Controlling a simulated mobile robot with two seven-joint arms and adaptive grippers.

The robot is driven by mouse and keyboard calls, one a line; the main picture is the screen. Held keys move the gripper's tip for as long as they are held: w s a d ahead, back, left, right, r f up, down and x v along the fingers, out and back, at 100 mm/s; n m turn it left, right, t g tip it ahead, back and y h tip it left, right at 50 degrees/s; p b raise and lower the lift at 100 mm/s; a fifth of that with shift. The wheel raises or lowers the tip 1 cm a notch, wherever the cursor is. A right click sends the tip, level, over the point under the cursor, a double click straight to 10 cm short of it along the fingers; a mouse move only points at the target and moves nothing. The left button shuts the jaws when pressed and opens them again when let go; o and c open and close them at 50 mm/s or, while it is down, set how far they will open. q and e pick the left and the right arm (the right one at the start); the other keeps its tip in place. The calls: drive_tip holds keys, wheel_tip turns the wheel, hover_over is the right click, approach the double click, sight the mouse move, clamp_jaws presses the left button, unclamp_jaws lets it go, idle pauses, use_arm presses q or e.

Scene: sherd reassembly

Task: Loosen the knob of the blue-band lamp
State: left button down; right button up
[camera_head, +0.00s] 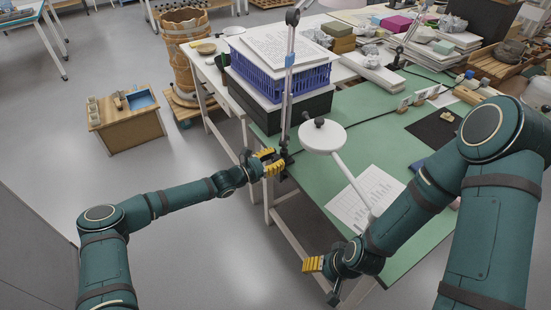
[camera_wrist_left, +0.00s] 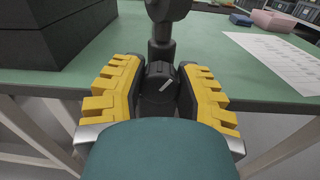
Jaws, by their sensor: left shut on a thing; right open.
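The lamp with a bluish band (camera_head: 290,60) on its pole stands at the left edge of the green table, beside the blue crate. Its dark clamp is partly hidden by my left gripper (camera_head: 270,162). In the left wrist view, the black knob (camera_wrist_left: 159,84) with a white pointer line lies between the yellow fingers of my left gripper (camera_wrist_left: 160,92). The gripper is shut on the knob. The line slants up to the right. My right gripper (camera_head: 321,279) is open and empty, low near the table's front edge.
A white round lamp head (camera_head: 322,136) on a pale arm hangs over the green table (camera_head: 345,110). A blue crate (camera_head: 280,82) on a black box stands behind the pole. A printed sheet (camera_head: 365,198) lies on the table.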

use_arm(q)
drive_tip(key=shift+r+n+p, duration=0.2)
drive_tip(key=shift+n+p, duration=0.5)
drive_tip(key=shift+p, duration=0.05)
drive_tip(key=shift+f+n, duration=0.1)
drive_tip(key=shift+n, duration=0.4)
drive_tip(key=c, duration=0.6)
unclamp_jaws()
drive_tip(key=shift+f, duration=0.1)
drive_tip(key=v, duration=1.2)
